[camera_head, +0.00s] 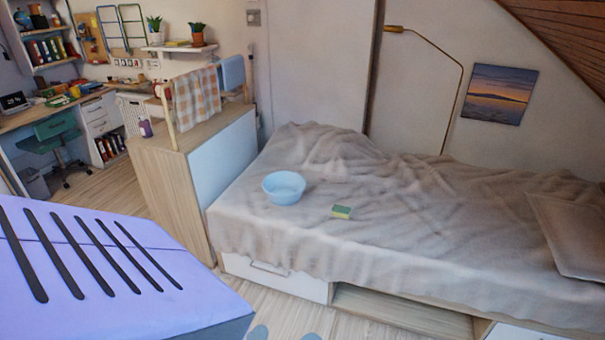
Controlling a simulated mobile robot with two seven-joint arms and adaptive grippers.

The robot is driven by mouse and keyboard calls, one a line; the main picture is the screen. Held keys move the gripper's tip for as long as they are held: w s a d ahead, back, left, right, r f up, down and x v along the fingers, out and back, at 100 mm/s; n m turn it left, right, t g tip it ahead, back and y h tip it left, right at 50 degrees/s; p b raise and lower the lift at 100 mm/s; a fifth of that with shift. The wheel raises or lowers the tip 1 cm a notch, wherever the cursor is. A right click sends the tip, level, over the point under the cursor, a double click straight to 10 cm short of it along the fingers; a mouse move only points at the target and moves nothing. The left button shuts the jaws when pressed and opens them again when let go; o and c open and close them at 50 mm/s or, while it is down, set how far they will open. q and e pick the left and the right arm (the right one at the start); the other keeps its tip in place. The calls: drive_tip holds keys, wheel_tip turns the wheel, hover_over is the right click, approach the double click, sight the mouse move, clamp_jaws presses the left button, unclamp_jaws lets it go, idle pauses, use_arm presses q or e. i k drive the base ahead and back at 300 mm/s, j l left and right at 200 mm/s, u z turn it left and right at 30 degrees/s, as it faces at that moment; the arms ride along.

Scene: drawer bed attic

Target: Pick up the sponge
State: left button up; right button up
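The sponge (341,211) is a small green and yellow block. Neither of my grippers shows in the head view.
A wooden cabinet (175,180) with a checked cloth on top stands at the bed's left end. The bed has a white drawer front (275,275) and an open compartment (400,315) below. A brass lamp (455,95) stands behind. Wooden floor shows at the lower middle.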

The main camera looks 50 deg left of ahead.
sight(338, 210)
drive_tip(key=u, duration=1.2)
drive_tip(key=i+j+u, duration=0.2)
drive_tip(key=i, duration=2.05)
drive_tip(key=l, duration=0.1)
